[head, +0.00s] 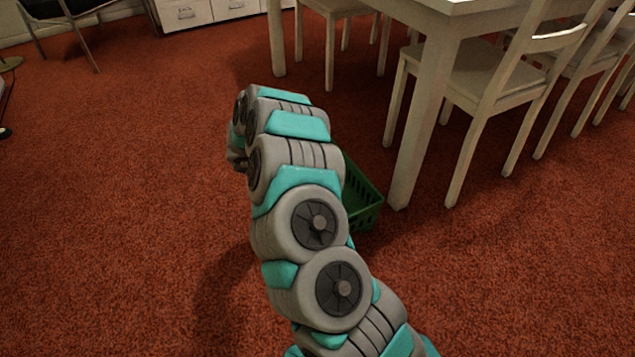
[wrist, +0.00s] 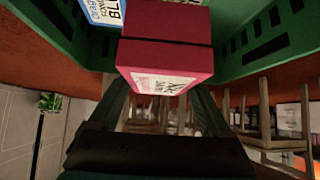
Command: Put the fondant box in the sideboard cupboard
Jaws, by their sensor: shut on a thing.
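A red box (wrist: 165,40) with a white label is between the fingers of my gripper (wrist: 160,92) in the wrist view. My gripper is shut on it. The label is too small to read, so I cannot tell if this is the fondant box. Behind it is a blue and white box (wrist: 97,11) with partly visible lettering. Both show against a green basket (wrist: 262,40). In the head view the basket (head: 366,198) stands on the carpet, partly hidden by my arm, and the red box is hidden. A white cabinet (head: 215,10) with handles, perhaps the sideboard, shows at the top.
A white table (head: 425,110) and several white chairs (head: 490,80) stand on the right, with legs close to the basket. A dark chair (head: 65,20) is at the far left. The red carpet (head: 120,180) on the left is clear.

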